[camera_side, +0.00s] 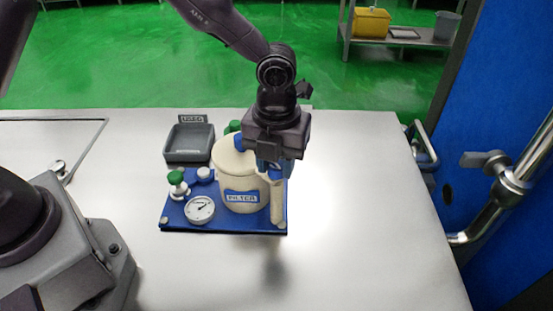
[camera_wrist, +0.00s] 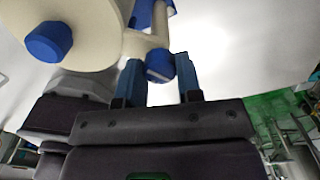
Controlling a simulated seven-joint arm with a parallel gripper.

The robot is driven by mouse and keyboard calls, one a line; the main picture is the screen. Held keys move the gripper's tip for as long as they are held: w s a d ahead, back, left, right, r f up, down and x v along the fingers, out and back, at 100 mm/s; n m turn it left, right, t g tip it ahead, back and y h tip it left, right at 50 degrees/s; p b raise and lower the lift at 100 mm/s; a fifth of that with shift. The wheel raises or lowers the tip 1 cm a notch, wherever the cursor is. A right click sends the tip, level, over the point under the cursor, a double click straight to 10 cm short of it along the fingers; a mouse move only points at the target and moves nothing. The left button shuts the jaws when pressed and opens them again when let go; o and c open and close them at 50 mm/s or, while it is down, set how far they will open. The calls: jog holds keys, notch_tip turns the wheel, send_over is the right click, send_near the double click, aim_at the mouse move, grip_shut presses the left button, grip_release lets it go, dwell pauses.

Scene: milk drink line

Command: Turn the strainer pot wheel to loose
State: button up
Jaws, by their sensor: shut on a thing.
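The cream strainer pot (camera_side: 232,180) stands on a blue base board and bears a blue "FILTER" label. A blue knob tops its lid and shows large in the wrist view (camera_wrist: 48,42). At the pot's right side is a cream upright part (camera_side: 277,207) with a blue wheel (camera_wrist: 159,66) at its top. My gripper (camera_side: 272,167) comes down from above and is shut on this wheel. In the wrist view one blue finger lies on each side of the wheel. The fingers hide much of the wheel in the side view, and I cannot read its setting.
A round gauge (camera_side: 200,209) and a green-topped valve (camera_side: 177,182) stand left of the pot on the blue board (camera_side: 240,227). A grey labelled tray (camera_side: 188,155) is behind them. The table (camera_side: 350,200) right of the board is clear.

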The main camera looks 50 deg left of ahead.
jog(key=n, duration=0.4)
jog(key=shift+n, duration=0.3)
jog(key=n, duration=0.4)
jog(key=shift+r+n, duration=0.1)
jog(key=shift+n, duration=0.2)
jog(key=n, duration=0.4)
jog(key=shift+n, duration=2.4)
jog(key=o, duration=0.9)
jog(key=shift+o, duration=0.2)
notch_tip(320, 180, up, 13)
